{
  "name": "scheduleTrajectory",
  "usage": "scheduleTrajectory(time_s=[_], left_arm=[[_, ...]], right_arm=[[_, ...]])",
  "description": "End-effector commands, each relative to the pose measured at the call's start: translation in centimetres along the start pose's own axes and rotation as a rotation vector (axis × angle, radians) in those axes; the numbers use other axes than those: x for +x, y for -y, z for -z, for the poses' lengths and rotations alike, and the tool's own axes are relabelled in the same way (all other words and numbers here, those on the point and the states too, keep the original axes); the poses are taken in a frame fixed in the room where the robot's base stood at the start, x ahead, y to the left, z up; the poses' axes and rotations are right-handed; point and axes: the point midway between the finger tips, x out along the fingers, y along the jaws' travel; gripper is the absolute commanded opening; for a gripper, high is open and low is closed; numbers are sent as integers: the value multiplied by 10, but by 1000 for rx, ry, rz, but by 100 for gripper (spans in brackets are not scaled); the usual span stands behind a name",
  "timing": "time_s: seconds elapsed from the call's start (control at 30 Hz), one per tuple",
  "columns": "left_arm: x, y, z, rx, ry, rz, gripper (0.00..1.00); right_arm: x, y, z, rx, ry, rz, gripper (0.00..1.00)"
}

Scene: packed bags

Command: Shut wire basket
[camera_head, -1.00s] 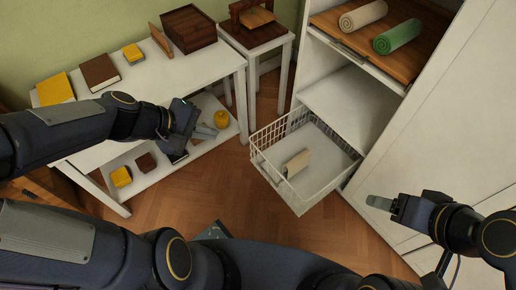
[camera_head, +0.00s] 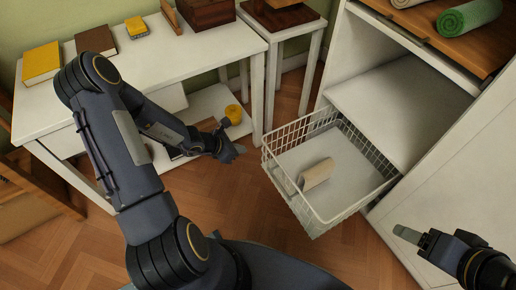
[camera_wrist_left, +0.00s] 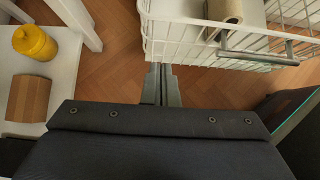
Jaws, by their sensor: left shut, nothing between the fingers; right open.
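The white wire basket (camera_head: 345,160) is pulled out of the white cabinet, low down, with a beige roll (camera_head: 317,174) inside. In the left wrist view the basket (camera_wrist_left: 172,42) fills the upper right, with a grey handle bar (camera_wrist_left: 258,55) on its front and the roll (camera_wrist_left: 224,10) behind it. My left gripper (camera_head: 238,152) is shut and empty, over the floor left of the basket and apart from it. In the left wrist view its fingertips (camera_wrist_left: 160,72) lie close together just below the basket's edge. My right gripper (camera_head: 408,234) is open and empty, in front of the cabinet at lower right.
The cabinet (camera_head: 400,98) has a wooden shelf above with a green roll (camera_head: 468,15). A white table (camera_head: 200,50) at left holds books and boxes; its lower shelf carries a yellow jar (camera_head: 233,114). A small side table (camera_head: 285,30) stands behind. Floor before the basket is clear.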

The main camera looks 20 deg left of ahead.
Motion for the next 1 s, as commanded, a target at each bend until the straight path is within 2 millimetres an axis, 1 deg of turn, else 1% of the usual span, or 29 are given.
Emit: scheduleTrajectory(time_s=[0.03,0.2,0.3,0.4,0.6,1.0], left_arm=[[17,1,4,2,2,4,0],[51,1,3,2,1,3,0],[60,0,-12,4,3,1,0],[67,0,-20,3,1,1,0],[73,0,-28,3,1,1,0],[73,0,-28,3,0,1,0]], right_arm=[[10,-4,-5,0,0,0,65],[23,-10,-12,0,0,0,65],[24,-11,-12,0,1,0,65],[27,-12,-14,0,0,0,65],[29,-13,-14,0,0,0,65],[28,-13,-14,0,0,0,65]])
